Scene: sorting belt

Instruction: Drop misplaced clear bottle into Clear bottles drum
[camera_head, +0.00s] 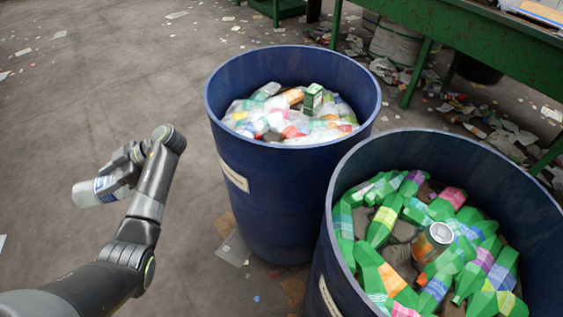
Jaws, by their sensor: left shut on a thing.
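My left gripper (124,168) is shut on a clear bottle (88,192) with a blue and white label. The bottle is held lying sideways over open floor, left of the drums. The farther blue drum (264,188) holds clear and white bottles with coloured labels, and a green carton (312,96) and an orange item (292,96) lie among them. The nearer blue drum (334,262) at right holds green bottles, with a can (432,243) standing among them. Both drums have pale labels whose text I cannot read. My right gripper is not in view.
A green metal table (470,40) stands at the upper right, with litter (490,140) on the floor below it. Paper scraps (234,248) lie by the drums. The floor (90,90) at left is mostly clear.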

